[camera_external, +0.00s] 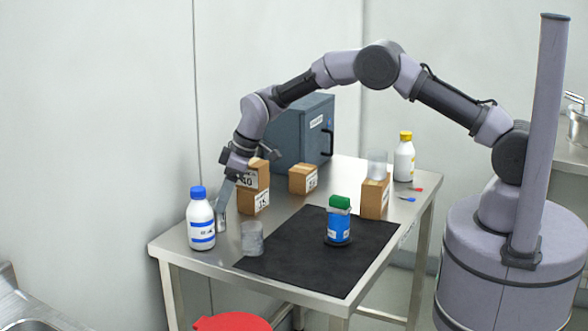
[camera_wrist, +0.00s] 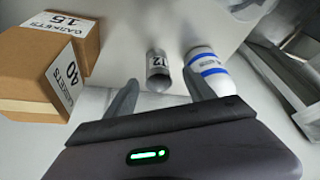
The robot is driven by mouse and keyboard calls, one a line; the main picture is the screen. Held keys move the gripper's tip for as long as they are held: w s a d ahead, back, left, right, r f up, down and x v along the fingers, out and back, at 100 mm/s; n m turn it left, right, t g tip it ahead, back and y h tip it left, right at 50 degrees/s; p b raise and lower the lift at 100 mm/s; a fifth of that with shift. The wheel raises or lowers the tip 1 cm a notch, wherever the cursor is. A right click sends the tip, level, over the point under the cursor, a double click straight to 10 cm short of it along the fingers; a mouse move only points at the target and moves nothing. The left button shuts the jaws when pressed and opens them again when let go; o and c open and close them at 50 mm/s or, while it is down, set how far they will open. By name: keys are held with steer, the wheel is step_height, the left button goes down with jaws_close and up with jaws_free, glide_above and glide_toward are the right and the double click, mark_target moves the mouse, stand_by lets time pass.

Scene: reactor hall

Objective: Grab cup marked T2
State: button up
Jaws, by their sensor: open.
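A grey see-through cup (camera_external: 252,238) stands upright on the steel table by the left edge of the black mat. My gripper (camera_external: 224,207) is low over the left end of the table, behind and left of this cup.
Stacked boxes (camera_external: 254,201) are just behind. A blue, green-topped container (camera_external: 339,224) stands on the mat (camera_external: 300,265).

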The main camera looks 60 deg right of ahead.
mark_target(218, 216)
steer(key=b+x, duration=0.2)
steer(key=x, duration=0.4)
steer(key=shift+d, duration=0.2)
steer(key=shift+r, duration=0.1)
steer(key=shift+c, duration=0.2)
jaws_close()
